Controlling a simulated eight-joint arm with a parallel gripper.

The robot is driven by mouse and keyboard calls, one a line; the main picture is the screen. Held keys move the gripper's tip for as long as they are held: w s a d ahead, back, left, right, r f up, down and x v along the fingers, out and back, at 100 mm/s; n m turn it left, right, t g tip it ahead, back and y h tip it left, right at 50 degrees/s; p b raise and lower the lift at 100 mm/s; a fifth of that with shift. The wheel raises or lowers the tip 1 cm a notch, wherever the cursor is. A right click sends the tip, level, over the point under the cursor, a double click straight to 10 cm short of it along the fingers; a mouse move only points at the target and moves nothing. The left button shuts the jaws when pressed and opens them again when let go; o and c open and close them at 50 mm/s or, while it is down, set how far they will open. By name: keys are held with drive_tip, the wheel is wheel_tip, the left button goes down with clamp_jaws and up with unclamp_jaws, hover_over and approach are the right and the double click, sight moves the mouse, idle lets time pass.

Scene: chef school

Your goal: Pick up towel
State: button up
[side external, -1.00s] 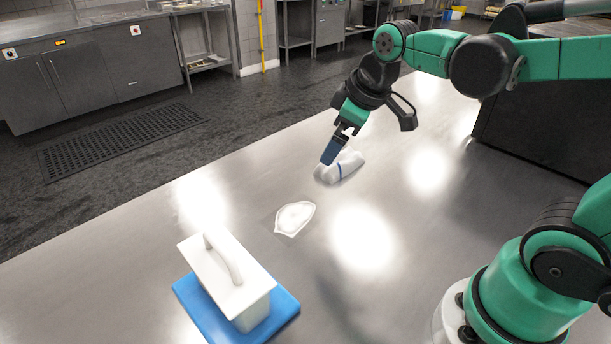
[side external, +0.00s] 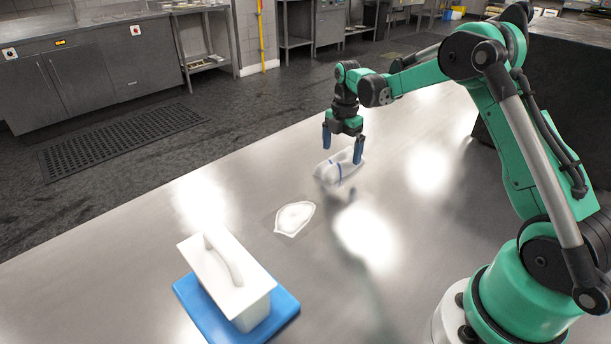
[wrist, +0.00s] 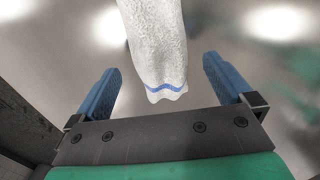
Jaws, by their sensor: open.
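The towel (side external: 338,168) is a white, rolled cloth with blue stripes, lying on the steel table. In the wrist view the towel (wrist: 156,45) reaches from the top edge down between the fingers, its blue-striped end towards my gripper. My gripper (side external: 342,148) points down with its blue fingers spread wide, just above the towel. In the wrist view one finger of my gripper (wrist: 160,85) is on each side of the towel, with a gap on both sides. Nothing is held. I cannot tell the exact height of the fingertips over the towel.
A flat white shield-shaped piece (side external: 294,218) lies on the table (side external: 130,280) in front of the towel. A white box with a handled lid (side external: 226,275) stands on a blue board (side external: 283,312) at the front left. A dark block (side external: 565,110) stands at the back right. The table between is clear.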

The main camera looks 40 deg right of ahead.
sight(341, 156)
drive_tip(key=shift+f, duration=1.5)
drive_tip(key=c, duration=1.3)
wheel_tip(341, 156, up, 20)
